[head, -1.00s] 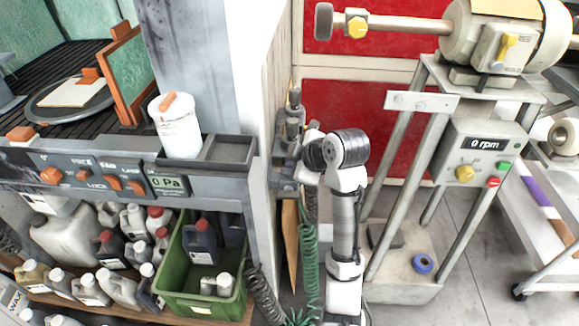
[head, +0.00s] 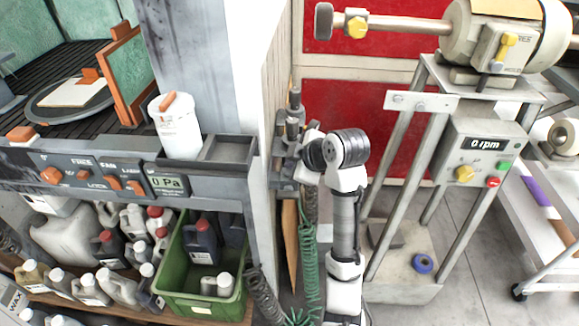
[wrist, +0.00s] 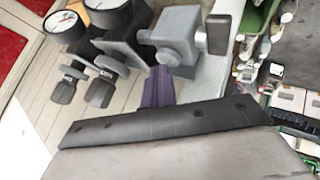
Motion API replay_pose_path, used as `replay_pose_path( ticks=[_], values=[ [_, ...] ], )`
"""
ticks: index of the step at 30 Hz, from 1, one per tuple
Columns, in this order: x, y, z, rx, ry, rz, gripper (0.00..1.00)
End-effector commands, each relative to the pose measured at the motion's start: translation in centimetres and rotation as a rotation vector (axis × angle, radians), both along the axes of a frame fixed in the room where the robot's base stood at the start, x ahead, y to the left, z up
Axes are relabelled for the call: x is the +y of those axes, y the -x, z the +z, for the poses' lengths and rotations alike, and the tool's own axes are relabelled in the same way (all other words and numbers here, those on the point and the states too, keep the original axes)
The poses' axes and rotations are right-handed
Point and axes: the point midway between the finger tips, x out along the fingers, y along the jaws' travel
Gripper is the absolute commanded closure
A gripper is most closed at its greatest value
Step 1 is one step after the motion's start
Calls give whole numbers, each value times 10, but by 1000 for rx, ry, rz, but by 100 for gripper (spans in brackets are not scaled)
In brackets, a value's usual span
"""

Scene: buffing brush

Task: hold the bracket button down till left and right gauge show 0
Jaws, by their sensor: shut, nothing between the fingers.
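In the wrist view, a grey bracket block (wrist: 176,36) has a round knob (wrist: 145,37) on its left and a flat plate (wrist: 217,34) on its right. I cannot tell which part is the button. Two round gauges, one at left (wrist: 66,26) and one at right (wrist: 102,5), sit above black valves; their needles are too small to read. My gripper (wrist: 158,84) is shut and empty, its dark fingers at the block's lower edge; contact is unclear. In the head view the bracket assembly (head: 292,122) is on the post's side, partly behind my arm.
A green coiled hose (head: 308,258) hangs below the bracket. A buffing machine (head: 485,150) reading 0 rpm stands right. A bench panel (head: 100,180) showing 0 Pa is left, above a green crate (head: 200,305) and several bottles. Floor shows at lower right.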

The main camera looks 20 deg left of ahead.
Motion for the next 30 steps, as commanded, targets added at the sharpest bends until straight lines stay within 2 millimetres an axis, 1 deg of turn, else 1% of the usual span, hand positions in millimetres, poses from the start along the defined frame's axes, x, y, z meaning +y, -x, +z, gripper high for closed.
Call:
replay_pose_path(
  ticks=[7, 15, 26, 30],
  values=[
    [0, 0, 2, 1, 1, 0, 100],
    [0, 0, 18, 1, 0, 1, 100],
    [0, 0, 19, 0, 0, 0, 100],
    [0, 0, 25, 0, 0, 0, 100]
  ],
)
